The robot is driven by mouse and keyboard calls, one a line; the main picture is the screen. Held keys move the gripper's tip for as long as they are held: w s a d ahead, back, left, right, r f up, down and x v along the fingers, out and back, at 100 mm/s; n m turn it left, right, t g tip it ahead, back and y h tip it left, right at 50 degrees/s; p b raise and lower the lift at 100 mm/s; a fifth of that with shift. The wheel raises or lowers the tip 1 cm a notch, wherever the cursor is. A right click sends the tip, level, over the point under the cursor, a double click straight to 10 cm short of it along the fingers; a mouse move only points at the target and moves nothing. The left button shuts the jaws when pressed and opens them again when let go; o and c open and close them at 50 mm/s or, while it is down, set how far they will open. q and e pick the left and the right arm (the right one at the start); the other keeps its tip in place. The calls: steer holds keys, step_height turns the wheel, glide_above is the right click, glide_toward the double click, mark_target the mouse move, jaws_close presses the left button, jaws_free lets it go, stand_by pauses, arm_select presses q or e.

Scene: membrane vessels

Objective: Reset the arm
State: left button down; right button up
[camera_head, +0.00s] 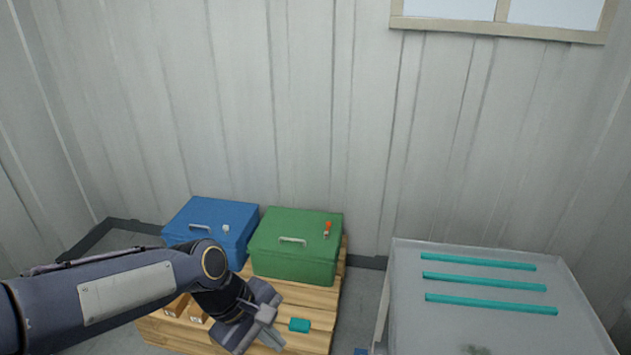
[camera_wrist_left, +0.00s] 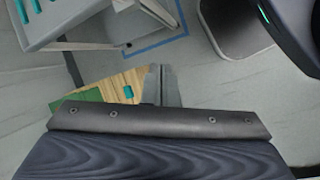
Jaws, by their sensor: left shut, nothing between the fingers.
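My left arm reaches in from the left in the head view, over a wooden pallet table. My left gripper (camera_head: 268,322) is shut and empty, above the front part of the wooden top (camera_head: 318,318). It also shows in the left wrist view (camera_wrist_left: 161,72), with its fingers together. A small teal block (camera_head: 299,325) lies on the wood just right of the gripper, apart from it. The block also shows in the left wrist view (camera_wrist_left: 128,92). My right gripper is in neither view.
A blue box (camera_head: 212,222) and a green box (camera_head: 296,246) with handles stand at the back of the wood. Small brown pieces (camera_head: 178,305) lie partly behind my arm. A grey table (camera_head: 480,325) with three teal bars (camera_head: 485,282) stands to the right. A wall closes the back.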

arm_select(q)
steer(key=s+a+r+m+t+y, duration=0.1)
steer(key=s+a+m+t, duration=0.4)
steer(key=s+a+m, duration=0.3)
steer(key=s+a, duration=0.4)
steer(key=a, duration=0.1)
steer(key=shift+s+a+r+m, duration=0.15)
steer(key=shift+s+r+m, duration=0.1)
steer(key=shift+r+m, duration=0.05)
